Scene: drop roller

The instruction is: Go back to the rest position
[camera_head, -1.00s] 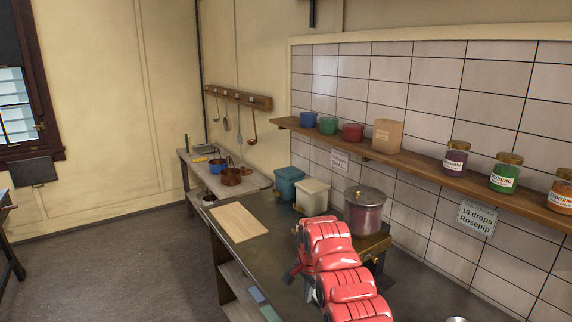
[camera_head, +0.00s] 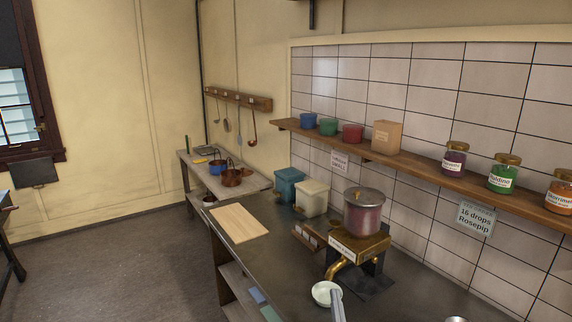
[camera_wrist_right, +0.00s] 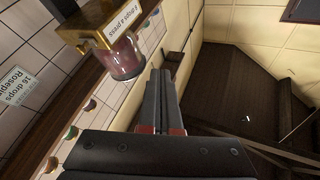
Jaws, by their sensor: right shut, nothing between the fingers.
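My right gripper (camera_head: 337,296) shows as a grey tip at the bottom of the head view, beside a small white dish (camera_head: 322,293) on the dark counter (camera_head: 288,262). In the right wrist view its two fingers (camera_wrist_right: 160,76) are together with nothing between them. The brass dispenser (camera_head: 357,247) with a labelled front and a reddish lidded vessel (camera_head: 363,220) on top stands just beyond the dish. They show in the right wrist view too, the vessel (camera_wrist_right: 122,60) left of the fingers. I cannot tell whether the gripper touches the dish. My left gripper is out of view.
A wooden board (camera_head: 239,223), a blue canister (camera_head: 289,185) and a cream canister (camera_head: 311,198) stand on the counter. A wall shelf (camera_head: 420,171) with pots and jars runs along the tiles. The floor (camera_head: 110,260) at the left is clear.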

